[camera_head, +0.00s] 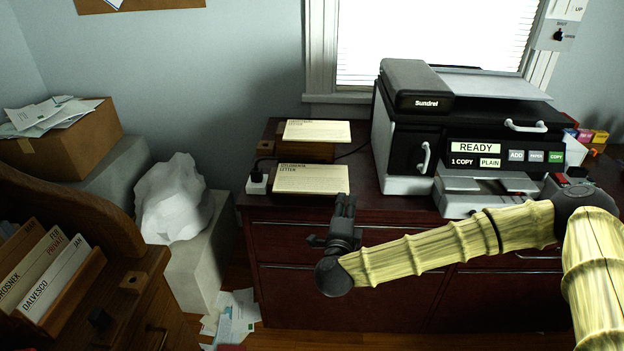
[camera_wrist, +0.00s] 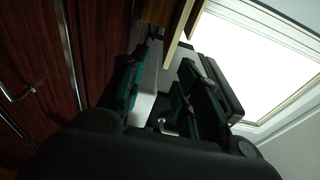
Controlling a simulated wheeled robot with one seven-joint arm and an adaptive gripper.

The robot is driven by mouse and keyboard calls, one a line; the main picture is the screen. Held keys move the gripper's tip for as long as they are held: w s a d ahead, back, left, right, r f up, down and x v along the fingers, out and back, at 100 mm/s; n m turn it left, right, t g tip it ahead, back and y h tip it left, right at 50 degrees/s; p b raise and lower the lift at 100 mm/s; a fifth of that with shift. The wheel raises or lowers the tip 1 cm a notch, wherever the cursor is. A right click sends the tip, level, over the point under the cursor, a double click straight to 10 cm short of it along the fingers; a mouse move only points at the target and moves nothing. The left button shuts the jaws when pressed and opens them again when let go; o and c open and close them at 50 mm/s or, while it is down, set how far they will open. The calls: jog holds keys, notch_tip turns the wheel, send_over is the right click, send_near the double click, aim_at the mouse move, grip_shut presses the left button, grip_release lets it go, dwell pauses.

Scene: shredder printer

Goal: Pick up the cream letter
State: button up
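Two cream sheets with "LETTER" headings lie on the dark red cabinet. The back cream letter (camera_head: 316,131) rests on a wooden block, and the front cream letter (camera_head: 312,179) lies nearer the cabinet's front edge. I cannot tell which one the task means. My gripper (camera_head: 343,203) points upward just right of the front letter, near the cabinet's front edge, and seems apart from it. In the wrist view my gripper (camera_wrist: 165,88) has its dark green-padded fingers spread, with no letter clearly held. A thin cream-tan edge (camera_wrist: 178,34) shows beyond the fingers there.
The wooden block (camera_head: 305,151) and a white plug box (camera_head: 257,184) stand by the letters. The black and white copier (camera_head: 415,150) fills the cabinet's right side. A wooden letter rack (camera_head: 75,290) is at lower left. The red cabinet front (camera_head: 340,285) lies below my gripper.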

aim_at(348, 186)
jog(key=shift+w+d+r+p, duration=0.1)
jog(key=shift+w+d+p, duration=0.1)
jog(key=shift+w, duration=1.25)
jog(key=shift+w+d+r+p, duration=0.15)
jog(key=shift+w+p, duration=0.1)
jog(key=shift+w, duration=1.15)
jog(key=shift+w+d+r+p, duration=0.1)
jog(key=shift+w+p, duration=0.1)
jog(key=shift+w, duration=1.25)
grip_shut()
